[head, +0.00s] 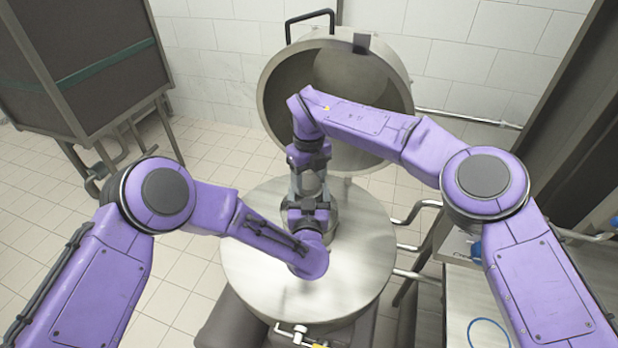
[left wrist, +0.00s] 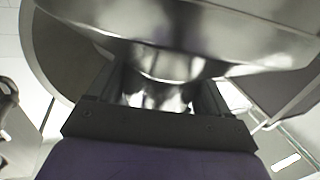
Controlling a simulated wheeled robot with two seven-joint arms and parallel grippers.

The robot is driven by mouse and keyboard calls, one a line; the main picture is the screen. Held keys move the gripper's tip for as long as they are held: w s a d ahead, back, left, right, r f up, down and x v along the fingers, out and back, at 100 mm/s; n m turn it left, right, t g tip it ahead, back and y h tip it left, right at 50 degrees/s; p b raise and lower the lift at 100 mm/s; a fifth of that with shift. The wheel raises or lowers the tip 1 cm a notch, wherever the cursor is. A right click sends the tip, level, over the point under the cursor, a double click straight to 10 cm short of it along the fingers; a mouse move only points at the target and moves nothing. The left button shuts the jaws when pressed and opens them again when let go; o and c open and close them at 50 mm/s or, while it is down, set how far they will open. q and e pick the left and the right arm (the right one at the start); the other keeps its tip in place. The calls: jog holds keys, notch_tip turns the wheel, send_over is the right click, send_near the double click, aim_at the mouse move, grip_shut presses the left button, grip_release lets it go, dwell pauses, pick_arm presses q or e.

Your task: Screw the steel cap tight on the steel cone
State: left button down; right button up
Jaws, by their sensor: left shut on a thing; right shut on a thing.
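The steel cone (head: 333,213) stands on the round steel lid, mostly hidden behind my left arm in the head view. In the left wrist view a wide, shiny steel body (left wrist: 180,50), apparently the cone, fills the top. My left gripper (head: 308,196) is shut on its narrower steel part, between the two dark fingers (left wrist: 165,98). My right gripper (head: 308,170) points down from above, directly over the left one, and is shut. The steel cap is hidden by the grippers; it appears to be in the right one. I cannot tell how the cap sits on the cone.
The round steel lid (head: 260,255) below has clear room around the cone. An open steel vessel (head: 275,95) stands close behind my right forearm. Steel pipes (head: 418,210) run at the right, beside a metal table (head: 465,300). A dark cabinet (head: 75,60) stands at the left.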

jog(key=o, duration=1.2)
jog(key=shift+c, duration=0.2)
